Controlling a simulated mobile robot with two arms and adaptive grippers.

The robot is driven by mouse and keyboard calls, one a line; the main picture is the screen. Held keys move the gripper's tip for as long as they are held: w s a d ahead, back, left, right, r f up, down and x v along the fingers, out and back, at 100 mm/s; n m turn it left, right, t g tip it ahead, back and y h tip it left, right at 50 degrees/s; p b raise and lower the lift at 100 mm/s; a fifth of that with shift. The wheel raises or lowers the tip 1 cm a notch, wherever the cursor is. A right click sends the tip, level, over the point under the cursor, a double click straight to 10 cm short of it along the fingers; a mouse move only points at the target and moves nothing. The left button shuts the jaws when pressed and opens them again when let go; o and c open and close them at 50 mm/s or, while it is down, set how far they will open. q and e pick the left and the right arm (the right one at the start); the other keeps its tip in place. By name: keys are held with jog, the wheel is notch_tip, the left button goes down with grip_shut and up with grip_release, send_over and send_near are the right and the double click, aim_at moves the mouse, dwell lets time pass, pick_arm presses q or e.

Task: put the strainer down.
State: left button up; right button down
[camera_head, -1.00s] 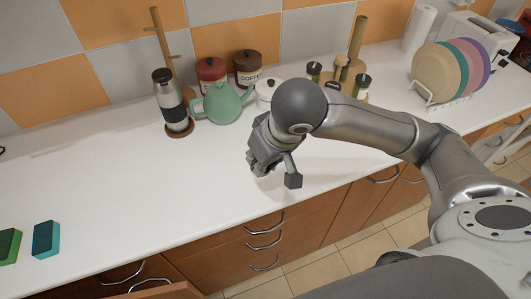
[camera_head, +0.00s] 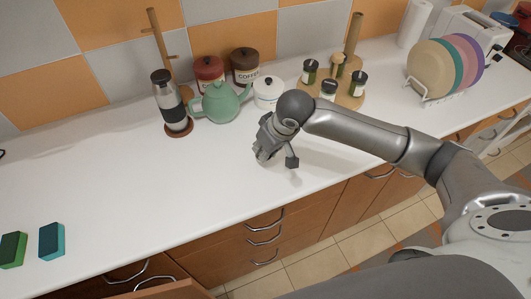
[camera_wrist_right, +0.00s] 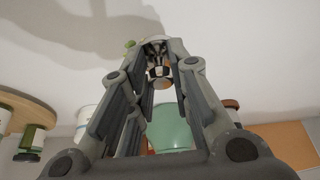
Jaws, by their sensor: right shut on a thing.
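My right gripper (camera_head: 262,155) points down close over the white counter, in front of the teapot and the white pot. In the right wrist view its fingers (camera_wrist_right: 155,65) close around a small metallic and dark piece (camera_wrist_right: 158,72), which seems to be the strainer; its full shape is hidden between the fingers. In the head view the strainer cannot be made out behind the gripper. I cannot tell whether it touches the counter. My left gripper is not in view.
A green teapot (camera_head: 220,102), a white lidded pot (camera_head: 268,93) and a steel flask (camera_head: 170,103) stand behind the gripper. Spice jars (camera_head: 328,90) stand on a round wooden rack at right. Two sponges (camera_head: 51,241) lie far left. The counter (camera_head: 150,190) between is clear.

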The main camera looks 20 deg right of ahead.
jog(key=shift+w+f, duration=0.2)
jog(key=shift+f, duration=0.05)
jog(key=shift+w+d+f+p, duration=0.1)
jog(key=shift+f+p, duration=0.5)
jog(key=shift+f, duration=1.05)
jog(key=c, duration=1.3)
grip_release()
jog(key=shift+f, duration=0.1)
jog(key=shift+c, duration=0.2)
